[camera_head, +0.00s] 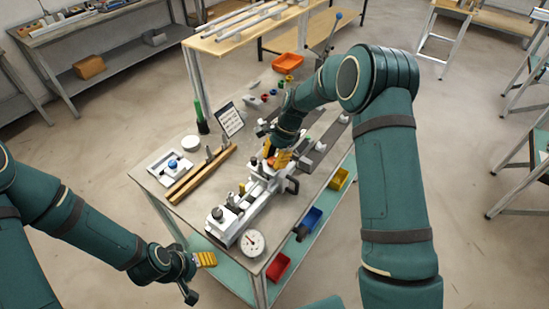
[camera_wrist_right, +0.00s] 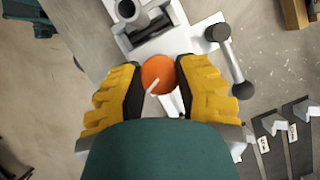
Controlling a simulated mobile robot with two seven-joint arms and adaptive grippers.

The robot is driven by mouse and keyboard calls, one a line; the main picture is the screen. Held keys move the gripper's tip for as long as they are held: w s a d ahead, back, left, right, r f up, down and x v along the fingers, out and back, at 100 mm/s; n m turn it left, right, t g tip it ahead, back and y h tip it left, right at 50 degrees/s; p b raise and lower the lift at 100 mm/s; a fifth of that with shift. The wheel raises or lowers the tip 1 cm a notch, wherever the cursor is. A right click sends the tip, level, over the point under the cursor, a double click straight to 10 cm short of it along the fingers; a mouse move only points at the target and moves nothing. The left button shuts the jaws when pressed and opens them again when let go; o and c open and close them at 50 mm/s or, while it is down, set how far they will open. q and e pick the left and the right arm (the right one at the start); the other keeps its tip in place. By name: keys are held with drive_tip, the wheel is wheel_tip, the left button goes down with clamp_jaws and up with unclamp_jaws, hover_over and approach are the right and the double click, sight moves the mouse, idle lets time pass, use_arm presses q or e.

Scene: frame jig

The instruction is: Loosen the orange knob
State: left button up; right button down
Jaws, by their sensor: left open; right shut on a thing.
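The orange knob (camera_wrist_right: 158,73) shows in the right wrist view as a round orange cap with a pale line on it. It sits on the white jig (camera_wrist_right: 185,42), which lies along the table in the head view (camera_head: 236,212). My right gripper (camera_wrist_right: 158,82) is shut on the knob, with a dark-padded yellow finger on each side. In the head view, my right gripper (camera_head: 279,158) is over the jig and its arm hides part of it. My left gripper (camera_head: 200,270) is open and empty, beside the table's near left edge, away from the knob.
A dial gauge (camera_head: 252,243) lies at the table's near end. Wooden bars (camera_head: 200,176) and a white fixture with a blue knob (camera_head: 172,164) lie left of the jig. An orange tray (camera_head: 288,62) is at the far end. Blue (camera_head: 311,217) and red (camera_head: 278,267) bins sit lower.

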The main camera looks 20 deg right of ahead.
drive_tip(key=n+g, duration=0.1)
drive_tip(key=n, duration=0.2)
drive_tip(key=n+g+h, duration=0.1)
drive_tip(key=n, duration=0.1)
drive_tip(key=shift+a+f+n, duration=0.15)
drive_tip(key=shift+a+n, duration=0.05)
drive_tip(key=shift+n, duration=0.2)
drive_tip(key=n+h, duration=0.1)
drive_tip(key=n, duration=0.2)
drive_tip(key=n+g+h, duration=0.1)
drive_tip(key=n, duration=0.1)
drive_tip(key=shift+n, duration=0.4)
drive_tip(key=shift+s, duration=0.1)
drive_tip(key=shift+f, duration=0.1)
drive_tip(key=c, duration=0.5)
unclamp_jaws()
drive_tip(key=shift+c, duration=0.2)
drive_tip(key=v, duration=1.2)
